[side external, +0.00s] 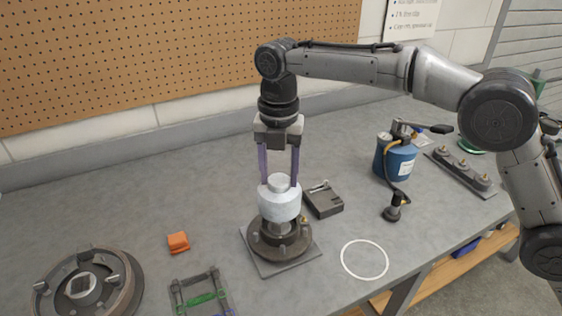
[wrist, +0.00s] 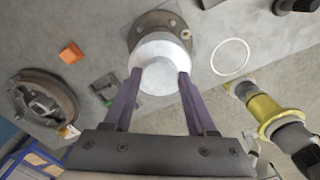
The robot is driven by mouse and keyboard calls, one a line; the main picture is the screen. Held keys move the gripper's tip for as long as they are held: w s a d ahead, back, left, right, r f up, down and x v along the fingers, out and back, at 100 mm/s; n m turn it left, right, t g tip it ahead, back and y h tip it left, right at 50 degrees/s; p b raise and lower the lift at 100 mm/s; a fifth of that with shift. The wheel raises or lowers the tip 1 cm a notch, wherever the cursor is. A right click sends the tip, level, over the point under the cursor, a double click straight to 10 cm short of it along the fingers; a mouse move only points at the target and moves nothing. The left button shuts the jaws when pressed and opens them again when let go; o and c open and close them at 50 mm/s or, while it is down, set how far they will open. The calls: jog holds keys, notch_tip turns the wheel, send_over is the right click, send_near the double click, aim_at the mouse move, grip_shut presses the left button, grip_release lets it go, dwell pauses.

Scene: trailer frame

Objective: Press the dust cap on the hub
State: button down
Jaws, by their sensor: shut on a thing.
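The dust cap (side external: 280,203) is a pale silver-white stepped cylinder with a narrower knob on top. The hub (side external: 266,250) is a dark round flange with studs, standing on a square grey plate. My gripper (side external: 279,183) points down with its two purple fingers shut on the cap from both sides. The cap is upright above the middle of the hub, over its central spindle. I cannot tell whether it touches the spindle. In the wrist view the cap (wrist: 158,68) sits between the fingertips and hides most of the hub (wrist: 160,20).
A dark box (side external: 323,200) stands close behind the hub on the right. A white ring (side external: 364,259) lies to its right, near the bench edge. An orange block (side external: 178,242), a brake drum (side external: 122,290) and a small frame (side external: 203,296) are left. A blue canister (side external: 395,160) stands back right.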

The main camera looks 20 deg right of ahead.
aim_at(279, 191)
jog(key=shift+f, duration=2.1)
jog(key=shift+f, duration=0.2)
dwell(0.8)
grip_release()
dwell(0.3)
jog(key=shift+r, duration=3.45)
grip_shut()
